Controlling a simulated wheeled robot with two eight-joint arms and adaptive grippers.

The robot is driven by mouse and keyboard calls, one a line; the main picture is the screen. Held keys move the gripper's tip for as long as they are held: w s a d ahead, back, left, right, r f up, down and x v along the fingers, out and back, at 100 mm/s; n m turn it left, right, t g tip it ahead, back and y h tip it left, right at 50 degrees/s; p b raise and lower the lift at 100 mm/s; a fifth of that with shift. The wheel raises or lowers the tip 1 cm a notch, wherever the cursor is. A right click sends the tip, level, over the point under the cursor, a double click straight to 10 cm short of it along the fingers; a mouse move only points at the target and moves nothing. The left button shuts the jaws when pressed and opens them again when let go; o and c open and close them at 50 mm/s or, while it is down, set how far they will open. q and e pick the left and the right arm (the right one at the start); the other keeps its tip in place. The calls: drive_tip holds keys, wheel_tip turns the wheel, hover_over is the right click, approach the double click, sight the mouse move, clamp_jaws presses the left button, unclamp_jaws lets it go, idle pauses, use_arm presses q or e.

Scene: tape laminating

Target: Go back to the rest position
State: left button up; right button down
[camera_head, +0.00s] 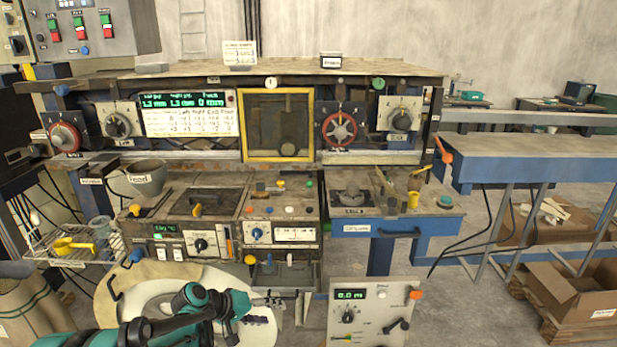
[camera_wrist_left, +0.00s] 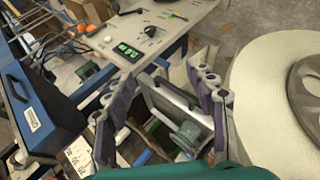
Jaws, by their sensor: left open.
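My left arm comes in from the lower left in the head view, and its gripper (camera_head: 262,310) is in front of the large pale tape reel (camera_head: 150,290). In the left wrist view the gripper (camera_wrist_left: 165,108) has its two purple-grey fingers wide apart, with nothing held between them. The pale reel (camera_wrist_left: 265,105) fills the right side of that view, beside the right finger. My right gripper does not show in either view.
A laminating machine with a yellow-framed window (camera_head: 248,126) stands ahead. A small control unit (camera_head: 370,320) with a green readout stands at lower right. A wire basket (camera_head: 75,255) is at left. A blue-legged bench (camera_head: 540,147) and cardboard box (camera_head: 580,290) are at right.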

use_arm(q)
drive_tip(key=s+a+r+m+y, duration=0.1)
drive_tip(key=s+a+r+y, duration=0.1)
drive_tip(key=s, duration=0.6)
drive_tip(key=s+a+r+m+t+y, duration=0.1)
drive_tip(key=s+a+r+y, duration=0.1)
drive_tip(key=s, duration=0.7)
drive_tip(key=s+a+r+m+y, duration=0.1)
drive_tip(key=s+a+r+y, duration=0.1)
drive_tip(key=s, duration=0.7)
drive_tip(key=shift+a+r+t+y, duration=0.4)
drive_tip(key=shift+r+y, duration=0.1)
drive_tip(key=shift+y, duration=0.6)
